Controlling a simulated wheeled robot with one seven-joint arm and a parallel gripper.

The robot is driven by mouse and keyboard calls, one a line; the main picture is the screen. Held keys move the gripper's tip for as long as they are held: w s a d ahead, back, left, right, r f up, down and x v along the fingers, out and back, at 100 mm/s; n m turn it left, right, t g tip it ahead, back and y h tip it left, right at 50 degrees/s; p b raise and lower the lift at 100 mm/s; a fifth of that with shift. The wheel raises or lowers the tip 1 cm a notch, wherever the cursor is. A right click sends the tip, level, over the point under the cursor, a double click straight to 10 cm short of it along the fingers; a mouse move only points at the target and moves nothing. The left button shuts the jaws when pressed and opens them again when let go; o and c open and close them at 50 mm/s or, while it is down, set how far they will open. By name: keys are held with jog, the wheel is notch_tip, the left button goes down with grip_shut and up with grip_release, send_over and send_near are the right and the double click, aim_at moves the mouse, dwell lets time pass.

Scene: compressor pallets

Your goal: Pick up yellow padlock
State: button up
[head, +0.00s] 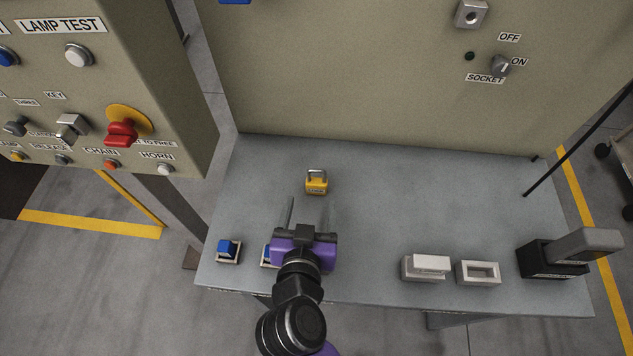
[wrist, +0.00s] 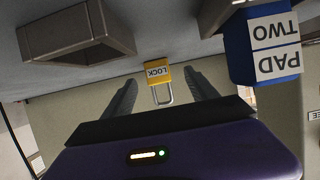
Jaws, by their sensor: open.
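The yellow padlock (head: 316,186) stands upright on the grey table, with its grey shackle on top and a LOCK label on its front. In the wrist view the padlock (wrist: 157,74) appears upside down, between and beyond the two fingers. My gripper (head: 308,203) is open and empty. Its fingers point toward the padlock from the near side of the table. In the wrist view my gripper (wrist: 163,82) shows two dark fingers spread either side of the padlock, and I see no contact.
Blue blocks in small holders, one block (head: 227,248) at left and PAD TWO (wrist: 271,45) partly hidden by my gripper, stand near the front edge. Pale holders (head: 478,273) and a black holder with a grey handle (head: 560,255) stand right. A panel wall (head: 380,80) rises behind; a control box (head: 90,100) overhangs left.

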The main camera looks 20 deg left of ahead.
aim_at(316, 188)
jog(key=shift+x, duration=0.9)
jog(key=w, duration=0.1)
jog(key=w+p, duration=0.1)
jog(key=w, duration=0.2)
jog(key=shift+w+a+f+p, duration=0.2)
jog(key=shift+w+a+p, duration=0.05)
jog(key=shift+p, duration=0.15)
jog(key=shift+w+a+f, duration=0.1)
jog(key=shift+w+f, duration=0.15)
jog(key=shift+w, duration=0.15)
grip_shut()
jog(key=shift+r, duration=0.1)
notch_tip(316, 188, up, 20)
